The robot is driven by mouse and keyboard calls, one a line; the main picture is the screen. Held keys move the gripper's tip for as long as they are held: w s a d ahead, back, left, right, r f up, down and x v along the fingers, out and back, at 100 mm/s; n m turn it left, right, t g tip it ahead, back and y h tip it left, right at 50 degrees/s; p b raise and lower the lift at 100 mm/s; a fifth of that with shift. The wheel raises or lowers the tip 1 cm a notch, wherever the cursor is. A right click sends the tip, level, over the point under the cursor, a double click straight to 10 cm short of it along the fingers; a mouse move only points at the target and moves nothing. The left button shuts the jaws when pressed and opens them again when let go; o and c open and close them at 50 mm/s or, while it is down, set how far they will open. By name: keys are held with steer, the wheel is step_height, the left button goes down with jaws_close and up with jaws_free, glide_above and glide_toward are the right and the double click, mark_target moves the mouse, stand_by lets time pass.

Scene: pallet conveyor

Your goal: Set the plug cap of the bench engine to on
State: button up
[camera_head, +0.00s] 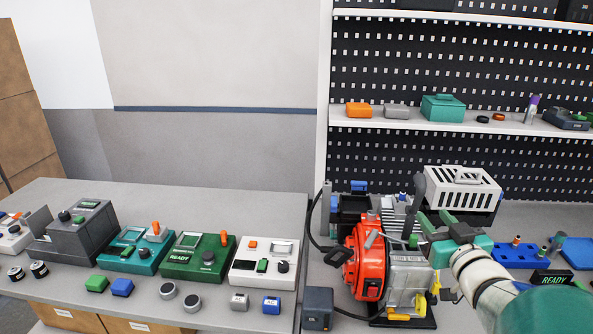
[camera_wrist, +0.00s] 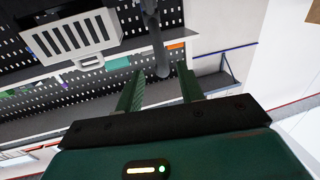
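The bench engine (camera_head: 408,272) stands on the bench at centre right, with a red round housing on its left side and yellow parts low down. A dark upright piece with a rounded top (camera_head: 419,186), which may be the plug cap or its lead, rises beside my gripper. My gripper (camera_head: 433,221) is at the engine's upper right, its two green fingers spread apart. In the wrist view a black rod-like piece (camera_wrist: 154,40) reaches down to between the fingertips (camera_wrist: 162,78), with gaps on both sides. The plug itself and any on/off marking are hidden.
A white slotted box (camera_head: 461,188) stands behind my gripper and also shows in the wrist view (camera_wrist: 72,38). Several control boxes, such as a dark green one (camera_head: 195,268), stand on the left bench. A blue holder (camera_head: 515,257) lies right. A shelf (camera_head: 450,125) runs above.

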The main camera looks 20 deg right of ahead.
mark_target(420, 201)
steer(key=x, duration=1)
steer(key=shift+w+d, duration=0.15)
steer(key=shift+w, duration=0.15)
jaws_close()
